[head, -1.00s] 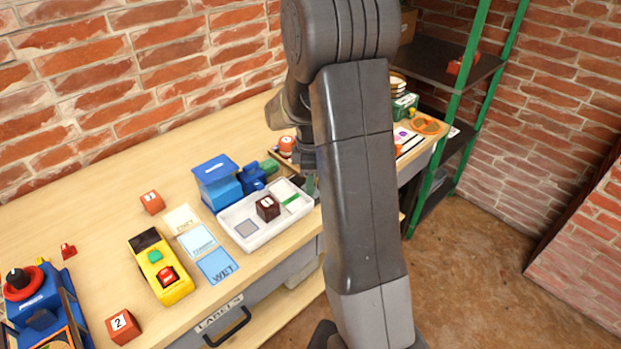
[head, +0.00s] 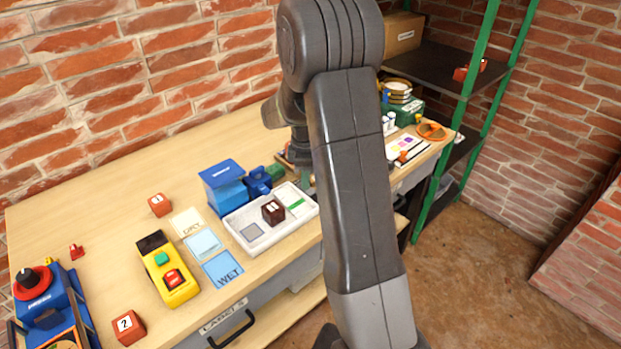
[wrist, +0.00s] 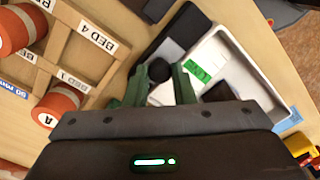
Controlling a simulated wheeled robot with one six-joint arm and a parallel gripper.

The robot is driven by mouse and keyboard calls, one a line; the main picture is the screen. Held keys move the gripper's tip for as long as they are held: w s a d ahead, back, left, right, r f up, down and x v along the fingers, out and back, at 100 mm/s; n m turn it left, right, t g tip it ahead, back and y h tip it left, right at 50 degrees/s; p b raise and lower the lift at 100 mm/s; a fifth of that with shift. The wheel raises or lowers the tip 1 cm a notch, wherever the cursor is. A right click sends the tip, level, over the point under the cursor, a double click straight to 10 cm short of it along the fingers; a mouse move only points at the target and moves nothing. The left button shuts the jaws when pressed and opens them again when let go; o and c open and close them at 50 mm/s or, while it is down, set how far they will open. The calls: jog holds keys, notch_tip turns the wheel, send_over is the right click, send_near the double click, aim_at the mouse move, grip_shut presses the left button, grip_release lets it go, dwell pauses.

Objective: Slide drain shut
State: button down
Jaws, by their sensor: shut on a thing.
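A white tray (head: 285,231) sits on the bench with a green strip (head: 295,204), a grey square (head: 252,232) and a dark brown block (head: 273,211) in it. In the wrist view, the tray (wrist: 218,52) lies right of my gripper (wrist: 157,80). Its green fingers are shut on a small black knob (wrist: 160,70) beside the tray's end, with a white piece below it. I take this knob to be the drain slide's handle, but cannot tell how far the slide is open. In the head view my arm hides the knob and most of the gripper.
A blue device (head: 223,185) stands behind the tray. A wooden rack (wrist: 70,60) with red-and-white cylinders (wrist: 57,105) is left of my gripper in the wrist view. A yellow button box (head: 168,270) and cards (head: 203,243) lie left of the tray.

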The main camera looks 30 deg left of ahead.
jog(key=shift+w+a+r, duration=0.1)
jog(key=shift+a+r, duration=0.05)
jog(key=c, duration=1.2)
grip_release()
jog(key=shift+a, duration=0.1)
notch_tip(320, 180, up, 14)
jog(key=shift+f, duration=0.25)
notch_tip(320, 180, down, 14)
jog(key=shift+s+d+r, duration=0.15)
jog(key=shift+s+d, duration=0.05)
jog(key=shift+d, duration=0.4)
